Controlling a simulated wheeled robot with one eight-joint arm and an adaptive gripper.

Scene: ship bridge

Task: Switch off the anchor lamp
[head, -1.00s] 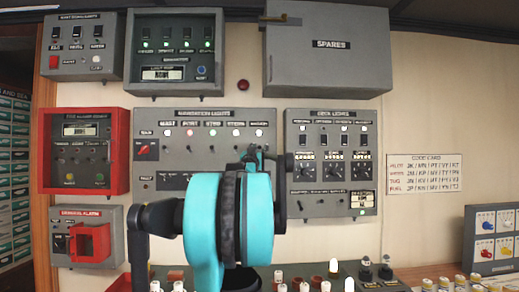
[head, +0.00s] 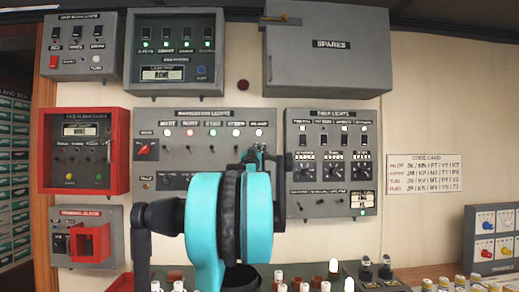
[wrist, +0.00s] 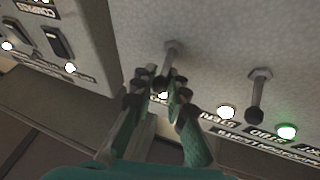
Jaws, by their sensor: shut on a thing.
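The navigation lights panel (head: 175,118) is on the wall in the head view, with a row of lamps above a row of toggles. The anchor lamp (head: 259,132) at the row's right end glows white. In the wrist view, where the panel appears upside down, my gripper (wrist: 160,88) is shut on the anchor toggle (wrist: 171,50), around its tip. The anchor lamp's white glow (wrist: 163,95) shows between the fingers. The neighbouring stern toggle (wrist: 258,92) is free of my gripper.
The stern lamp (wrist: 226,112) and green starboard lamp (wrist: 287,131) are lit beside my gripper. The deck lights panel (head: 330,195) is close on the right. The spares cabinet (head: 328,65) is above. A console with several knobs (head: 333,268) is below.

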